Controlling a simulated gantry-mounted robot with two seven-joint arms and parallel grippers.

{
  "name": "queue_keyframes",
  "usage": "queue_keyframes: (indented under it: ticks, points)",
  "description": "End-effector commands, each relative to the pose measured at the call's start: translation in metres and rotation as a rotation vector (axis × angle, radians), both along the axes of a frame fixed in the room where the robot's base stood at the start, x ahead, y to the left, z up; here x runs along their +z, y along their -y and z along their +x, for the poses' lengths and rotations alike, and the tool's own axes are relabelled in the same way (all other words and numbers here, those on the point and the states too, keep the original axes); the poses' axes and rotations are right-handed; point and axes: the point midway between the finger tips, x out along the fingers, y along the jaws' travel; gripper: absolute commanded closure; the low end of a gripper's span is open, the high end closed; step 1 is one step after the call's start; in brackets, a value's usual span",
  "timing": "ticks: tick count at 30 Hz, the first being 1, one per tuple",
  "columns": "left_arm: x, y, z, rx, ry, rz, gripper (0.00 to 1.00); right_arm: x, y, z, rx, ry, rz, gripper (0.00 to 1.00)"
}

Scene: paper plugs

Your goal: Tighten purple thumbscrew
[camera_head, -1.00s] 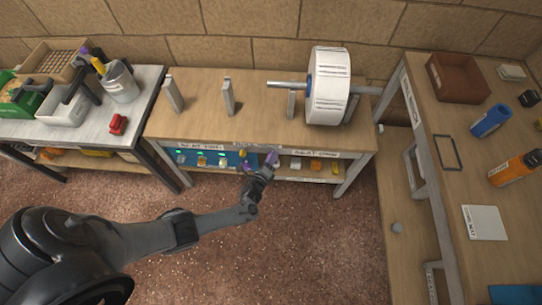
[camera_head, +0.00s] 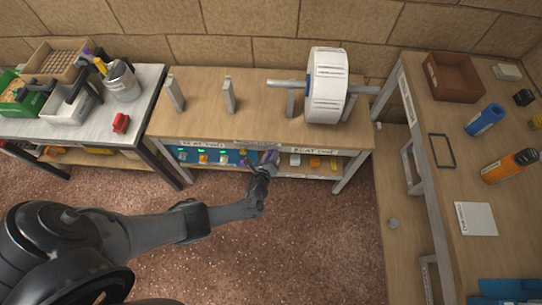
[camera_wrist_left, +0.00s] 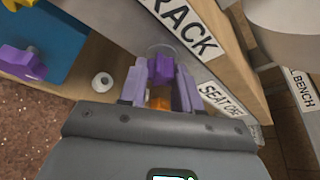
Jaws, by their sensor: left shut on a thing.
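The purple thumbscrew (camera_wrist_left: 160,68) shows in the left wrist view, between the two lavender fingers of my left gripper (camera_wrist_left: 160,88). The fingers are closed on it from both sides. An orange piece (camera_wrist_left: 158,103) also sits between the fingers, nearer the palm. In the head view my left gripper (camera_head: 265,163) is at the front edge of the middle bench, by the opening to its lower shelf. The thumbscrew cannot be made out separately from the fingers there. My right gripper is not in view.
Left of the gripper in the wrist view are a blue panel (camera_wrist_left: 60,35) with another purple part (camera_wrist_left: 22,62), and a small white round piece (camera_wrist_left: 102,81). The labelled bench edge (camera_wrist_left: 190,35) lies close on the right. A large white roll (camera_head: 328,85) stands on the bench top.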

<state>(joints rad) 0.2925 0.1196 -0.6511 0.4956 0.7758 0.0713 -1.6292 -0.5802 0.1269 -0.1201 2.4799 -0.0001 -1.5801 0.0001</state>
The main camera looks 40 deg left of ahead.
Motion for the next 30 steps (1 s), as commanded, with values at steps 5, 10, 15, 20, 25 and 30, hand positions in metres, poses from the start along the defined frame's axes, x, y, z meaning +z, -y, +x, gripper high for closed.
queue_keyframes:
  ticks: [5,10,15,20,25,30]
  points:
    - [0.001,0.0,0.001,0.0,0.001,0.001,0.98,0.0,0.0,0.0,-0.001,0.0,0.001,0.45]
    - [0.001,0.0,0.0,-0.001,0.002,0.001,0.55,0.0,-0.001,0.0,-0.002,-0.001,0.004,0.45]
    - [0.0,0.0,0.0,-0.001,0.001,0.0,0.42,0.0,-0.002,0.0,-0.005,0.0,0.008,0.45]
    - [0.0,0.0,0.0,-0.001,0.001,0.0,0.42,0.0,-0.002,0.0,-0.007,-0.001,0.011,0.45]
    - [0.003,0.003,-0.006,-0.001,-0.001,-0.001,0.42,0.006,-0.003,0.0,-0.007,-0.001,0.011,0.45]
    - [0.013,0.011,-0.025,-0.001,-0.003,-0.001,0.42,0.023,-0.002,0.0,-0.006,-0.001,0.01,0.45]
